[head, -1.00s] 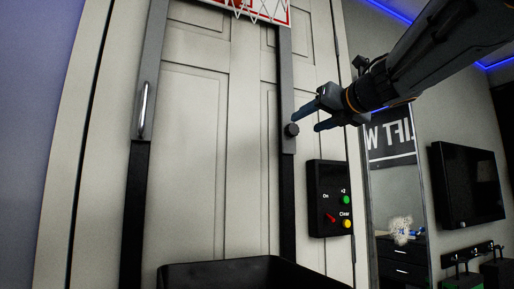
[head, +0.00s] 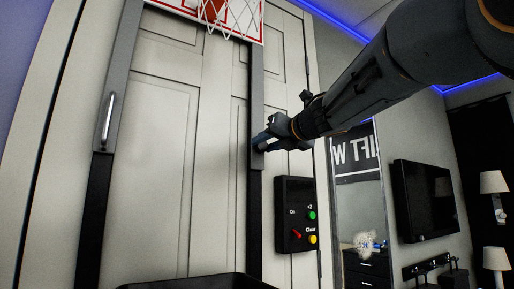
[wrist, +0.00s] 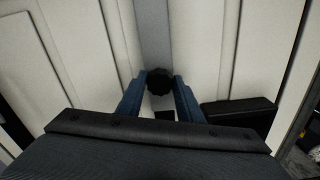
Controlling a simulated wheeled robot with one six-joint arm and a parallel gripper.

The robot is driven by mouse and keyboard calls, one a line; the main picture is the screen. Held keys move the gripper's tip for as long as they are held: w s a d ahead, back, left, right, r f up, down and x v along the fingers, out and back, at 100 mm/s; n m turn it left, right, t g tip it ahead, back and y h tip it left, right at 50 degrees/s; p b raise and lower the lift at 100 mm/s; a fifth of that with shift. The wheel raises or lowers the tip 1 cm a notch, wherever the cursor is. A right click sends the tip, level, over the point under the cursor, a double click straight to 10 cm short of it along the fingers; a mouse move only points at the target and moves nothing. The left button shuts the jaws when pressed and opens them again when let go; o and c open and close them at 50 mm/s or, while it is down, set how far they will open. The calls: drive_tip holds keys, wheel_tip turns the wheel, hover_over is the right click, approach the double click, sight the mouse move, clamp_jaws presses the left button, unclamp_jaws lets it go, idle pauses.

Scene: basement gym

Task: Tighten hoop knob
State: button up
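The hoop knob (wrist: 159,81) is a dark, ridged round knob on the grey right-hand upright (head: 256,100) of the basketball hoop. In the wrist view it sits between the tips of my gripper's two blue fingers (wrist: 161,83). The fingers lie on either side of it and look open; I cannot tell whether either one touches it. In the head view my gripper (head: 266,142) reaches in from the right to the lower end of the grey upright, and the fingers mostly hide the knob there.
A black control box (head: 296,214) with a red lever and green and yellow buttons is on the door below my gripper. A silver handle (head: 107,119) is on the left upright. The net (head: 222,14) hangs above. A mirror (head: 357,200) and a wall screen (head: 426,200) are at right.

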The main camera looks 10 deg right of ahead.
drive_tip(key=shift+c, duration=1.2)
drive_tip(key=shift+r+m+p, duration=0.1)
drive_tip(key=shift+m+p, duration=0.2)
drive_tip(key=shift+p, duration=0.1)
drive_tip(key=m+p, duration=0.2)
drive_tip(key=p, duration=0.1)
drive_tip(key=shift+m, duration=0.4)
drive_tip(key=m+p, duration=0.6)
drive_tip(key=shift+d+p, duration=0.1)
drive_tip(key=shift+p, duration=0.25)
drive_tip(key=m+p, duration=0.4)
drive_tip(key=shift+m, duration=0.4)
drive_tip(key=m+p, duration=0.3)
drive_tip(key=shift+f+p, duration=0.2)
drive_tip(key=shift+p, duration=0.1)
drive_tip(key=shift+f+m, duration=0.1)
drive_tip(key=shift+m, duration=0.4)
